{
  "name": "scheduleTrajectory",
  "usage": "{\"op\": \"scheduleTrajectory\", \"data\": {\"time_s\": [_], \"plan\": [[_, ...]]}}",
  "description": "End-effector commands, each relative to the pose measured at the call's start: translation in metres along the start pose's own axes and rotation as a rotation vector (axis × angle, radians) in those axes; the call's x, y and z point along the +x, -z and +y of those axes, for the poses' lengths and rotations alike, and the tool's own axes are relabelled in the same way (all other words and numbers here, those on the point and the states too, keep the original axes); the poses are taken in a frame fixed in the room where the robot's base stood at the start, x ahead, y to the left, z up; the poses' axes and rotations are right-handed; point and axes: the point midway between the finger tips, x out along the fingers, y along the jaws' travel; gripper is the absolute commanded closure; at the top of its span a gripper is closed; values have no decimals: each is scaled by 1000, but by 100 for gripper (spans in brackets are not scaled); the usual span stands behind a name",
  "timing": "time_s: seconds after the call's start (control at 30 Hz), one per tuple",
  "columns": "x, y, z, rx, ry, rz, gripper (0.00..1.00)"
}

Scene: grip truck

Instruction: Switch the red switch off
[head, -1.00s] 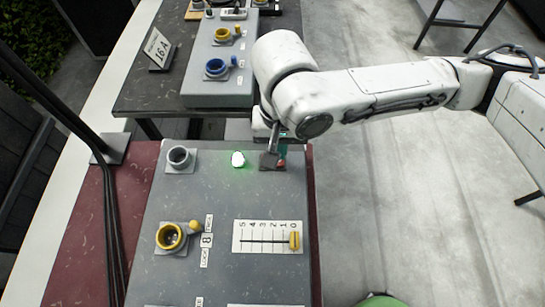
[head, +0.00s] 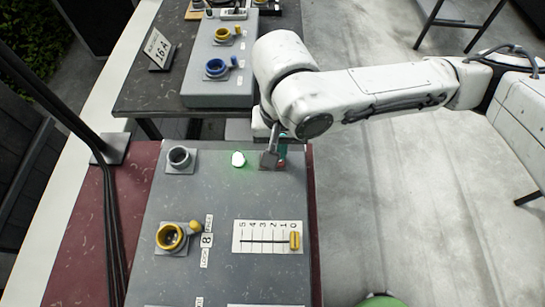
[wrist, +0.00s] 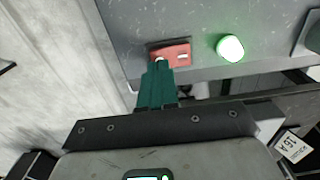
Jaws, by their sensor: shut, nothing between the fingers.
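The red switch (wrist: 171,55) sits near the edge of the grey panel (wrist: 225,18) in the wrist view.
A slider with a yellow knob (head: 295,240) and a yellow ring fixture (head: 171,237) are nearer on the panel. A grey ring fixture (head: 179,158) is left of the lamp. A second table carries a grey box (head: 218,95) and a sign (head: 158,48) beyond.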

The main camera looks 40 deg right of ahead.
Motion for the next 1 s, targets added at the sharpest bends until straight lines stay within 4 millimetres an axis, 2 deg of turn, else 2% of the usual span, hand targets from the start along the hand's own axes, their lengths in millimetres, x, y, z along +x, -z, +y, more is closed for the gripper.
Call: {"op": "scheduleTrajectory", "data": {"time_s": [1.0], "plan": [[10,0,0,0,0,0,100]]}}
